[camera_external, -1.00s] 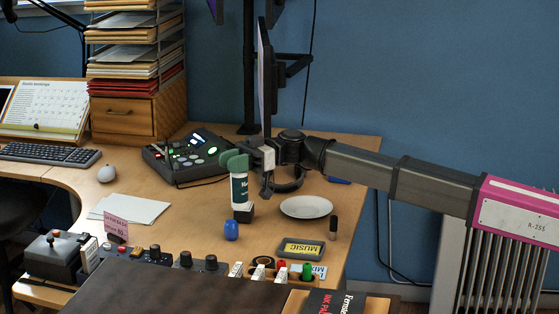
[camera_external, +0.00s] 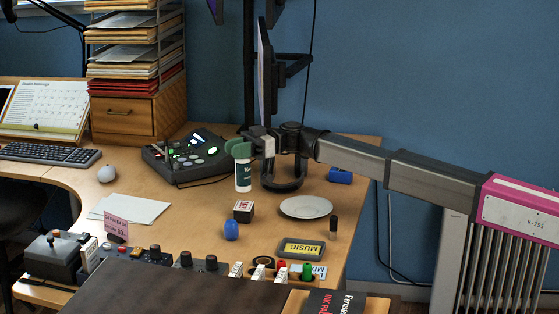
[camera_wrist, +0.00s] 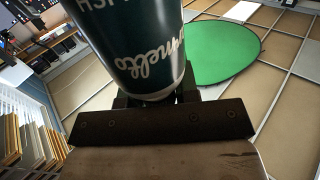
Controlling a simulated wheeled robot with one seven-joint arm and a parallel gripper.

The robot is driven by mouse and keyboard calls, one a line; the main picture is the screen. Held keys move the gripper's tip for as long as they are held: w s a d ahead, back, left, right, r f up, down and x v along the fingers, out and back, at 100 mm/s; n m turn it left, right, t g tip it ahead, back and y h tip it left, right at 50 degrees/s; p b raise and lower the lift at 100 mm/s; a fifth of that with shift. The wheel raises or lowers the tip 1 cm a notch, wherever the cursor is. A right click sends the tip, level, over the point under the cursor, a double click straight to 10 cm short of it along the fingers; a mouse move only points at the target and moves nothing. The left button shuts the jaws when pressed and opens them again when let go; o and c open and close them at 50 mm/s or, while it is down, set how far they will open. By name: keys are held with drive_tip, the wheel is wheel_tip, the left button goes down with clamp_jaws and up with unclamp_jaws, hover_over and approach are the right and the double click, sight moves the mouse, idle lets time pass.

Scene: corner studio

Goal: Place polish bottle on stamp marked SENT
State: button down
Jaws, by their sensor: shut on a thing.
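The polish bottle (camera_external: 243,175), white with a dark green band, is upright in my gripper (camera_external: 241,153), which is shut around its upper part. In the wrist view the bottle (camera_wrist: 140,50) fills the upper middle, dark green with white lettering. A small dark cube (camera_external: 243,212) with a white top and red print stands on the desk below the bottle in the picture, apart from it. It looks like a stamp, but I cannot read its print. Whether the bottle hangs directly above it or behind it is hard to tell.
A blue object (camera_external: 231,231) stands close in front of the cube. A white plate (camera_external: 306,207), a small black cylinder (camera_external: 334,224) and a MUSIC pad (camera_external: 301,248) are to the right. A device with lit buttons (camera_external: 187,155) is behind left. Desk between the papers (camera_external: 130,209) and cube is clear.

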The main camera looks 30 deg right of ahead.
sight(237, 164)
drive_tip(key=f, duration=0.1)
drive_tip(key=w+f, duration=0.1)
drive_tip(key=f, duration=0.1)
drive_tip(key=d+f, duration=0.1)
drive_tip(key=f, duration=0.1)
drive_tip(key=shift+w+f, duration=0.15)
drive_tip(key=shift+w, duration=0.25)
drive_tip(key=c, duration=0.9)
unclamp_jaws()
drive_tip(key=shift+f, duration=0.1)
drive_tip(key=shift+o, duration=0.2)
drive_tip(key=d, duration=1.2)
